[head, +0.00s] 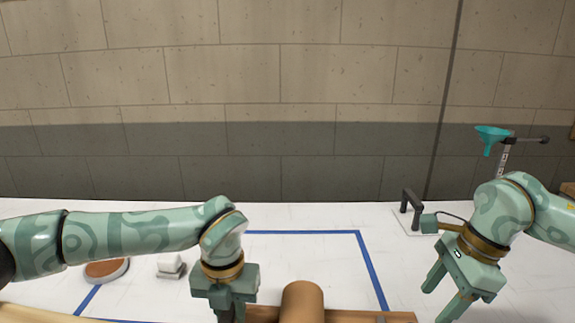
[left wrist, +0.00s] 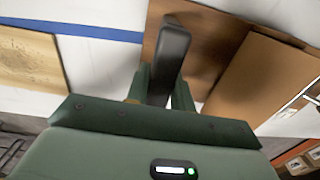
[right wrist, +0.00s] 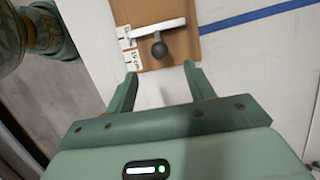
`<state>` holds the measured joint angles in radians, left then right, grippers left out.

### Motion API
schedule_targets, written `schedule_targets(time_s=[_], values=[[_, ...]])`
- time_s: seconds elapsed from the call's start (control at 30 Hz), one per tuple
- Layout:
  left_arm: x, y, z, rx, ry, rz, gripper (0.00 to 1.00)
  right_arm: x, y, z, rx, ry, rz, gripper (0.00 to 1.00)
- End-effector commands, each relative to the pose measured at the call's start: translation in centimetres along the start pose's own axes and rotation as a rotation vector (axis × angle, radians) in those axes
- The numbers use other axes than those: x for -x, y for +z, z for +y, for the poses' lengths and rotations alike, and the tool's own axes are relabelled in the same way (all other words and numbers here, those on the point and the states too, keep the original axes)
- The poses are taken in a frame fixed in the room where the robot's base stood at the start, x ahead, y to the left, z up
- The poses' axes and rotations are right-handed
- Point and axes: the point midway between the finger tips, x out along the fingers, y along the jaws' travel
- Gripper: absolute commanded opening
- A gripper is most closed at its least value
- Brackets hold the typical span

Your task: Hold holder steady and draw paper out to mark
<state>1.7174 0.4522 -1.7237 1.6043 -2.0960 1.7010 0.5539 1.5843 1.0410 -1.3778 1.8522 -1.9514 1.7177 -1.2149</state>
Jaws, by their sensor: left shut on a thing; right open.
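The brown paper roll (head: 302,302) shows at the bottom of the head view and at the right of the left wrist view (left wrist: 262,80). It lies by the holder's wooden base (head: 262,313). My left gripper (left wrist: 160,88) is shut on the holder's dark grey upright handle (left wrist: 172,50). In the right wrist view, the base's far end (right wrist: 185,42) carries a white bar (right wrist: 155,28) with a dark round knob (right wrist: 158,49). Labels beside it (right wrist: 131,57) include one that seems to read 15 cm. My right gripper (right wrist: 160,72) is open and empty, apart from that end.
Blue tape (head: 300,232) marks the white table. A round brown-topped dish (head: 106,270) and a small white block (head: 171,267) stand at left. A tan board (left wrist: 30,60) lies left of the holder.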

Motion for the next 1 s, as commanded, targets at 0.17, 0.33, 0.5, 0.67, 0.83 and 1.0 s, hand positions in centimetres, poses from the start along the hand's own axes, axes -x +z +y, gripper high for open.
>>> schedule_targets(time_s=[0.17, 0.33, 0.5, 0.67, 0.83, 1.0], values=[[-0.1, -0.1, 0.0, 0.000, 0.001, 0.002, 0.00, 1.8, 0.0, 0.0, 0.000, 0.000, 0.000, 0.54], [-0.1, -0.1, 0.0, 0.000, 0.001, 0.002, 0.00, 2.1, 0.0, 0.0, 0.000, 0.001, 0.000, 0.54], [-0.1, -0.1, 0.0, 0.000, 0.001, 0.002, 0.40, 2.1, 0.0, 0.0, 0.000, 0.001, 0.000, 0.54], [-0.1, 0.0, 0.0, 0.000, 0.000, 0.001, 0.49, 2.0, 0.0, 0.0, 0.000, 0.001, 0.000, 0.54], [0.1, 0.0, 0.0, 0.000, 0.000, 0.000, 0.49, 2.0, 0.0, 0.0, 0.000, 0.001, 0.000, 0.54], [2.2, 0.1, 0.0, 0.000, 0.000, -0.003, 0.49, 2.0, 0.0, 0.0, 0.000, 0.001, 0.000, 0.54]])
